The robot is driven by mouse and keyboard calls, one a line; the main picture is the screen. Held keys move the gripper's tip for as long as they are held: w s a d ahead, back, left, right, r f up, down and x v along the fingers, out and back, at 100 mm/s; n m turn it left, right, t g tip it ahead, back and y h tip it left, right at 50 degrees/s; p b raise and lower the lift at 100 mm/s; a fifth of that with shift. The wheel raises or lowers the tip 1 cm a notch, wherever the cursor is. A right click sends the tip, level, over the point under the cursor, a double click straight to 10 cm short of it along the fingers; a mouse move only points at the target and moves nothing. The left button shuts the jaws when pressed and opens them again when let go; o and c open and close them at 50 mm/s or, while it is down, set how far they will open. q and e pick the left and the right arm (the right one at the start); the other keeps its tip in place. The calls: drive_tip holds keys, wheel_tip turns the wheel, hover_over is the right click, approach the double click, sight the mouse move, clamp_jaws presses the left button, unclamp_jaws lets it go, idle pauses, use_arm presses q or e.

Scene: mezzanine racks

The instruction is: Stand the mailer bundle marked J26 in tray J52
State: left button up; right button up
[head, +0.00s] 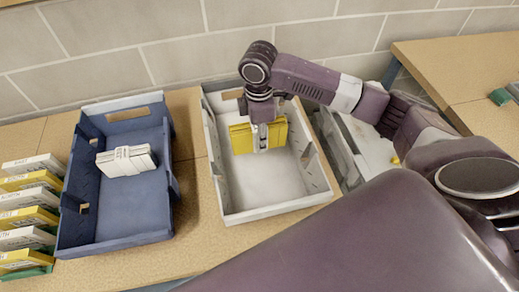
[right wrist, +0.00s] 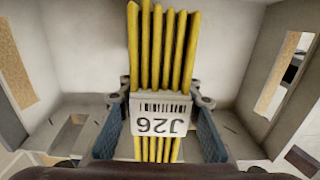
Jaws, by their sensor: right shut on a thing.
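The mailer bundle J26 (head: 243,139) is a pack of several yellow mailers with a white band. In the right wrist view the bundle (right wrist: 160,50) shows its label "J26" upside down with a barcode. My right gripper (head: 262,146) is shut on the bundle from above, with a finger on each side of the band (right wrist: 160,120). It holds the bundle upright inside the white-grey tray (head: 220,178), toward its back. I cannot tell whether the bundle touches the tray floor. No tray label is readable, so I cannot tell which tray is J52. My left gripper is not in view.
A blue tray (head: 70,222) to the left holds a white banded bundle (head: 126,161). Several white and yellow bundles (head: 28,218) stand at the far left. Another light tray (head: 345,150) lies right, partly behind my arm. A block wall (head: 180,40) runs behind the bench.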

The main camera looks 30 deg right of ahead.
sight(259, 159)
wheel_tip(259, 159, down, 3)
drive_tip(key=shift+f, duration=0.15)
wheel_tip(259, 159, down, 4)
drive_tip(key=shift+f+p, duration=0.15)
drive_tip(key=shift+p, duration=0.2)
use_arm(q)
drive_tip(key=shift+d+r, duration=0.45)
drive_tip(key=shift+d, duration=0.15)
use_arm(e)
drive_tip(key=o, duration=1.2)
drive_tip(key=shift+f, duration=0.15)
use_arm(q)
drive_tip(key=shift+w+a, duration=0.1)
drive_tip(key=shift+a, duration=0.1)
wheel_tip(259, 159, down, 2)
drive_tip(key=shift+b, duration=1.05)
use_arm(e)
wheel_tip(259, 159, up, 12)
drive_tip(key=shift+r, duration=0.2)
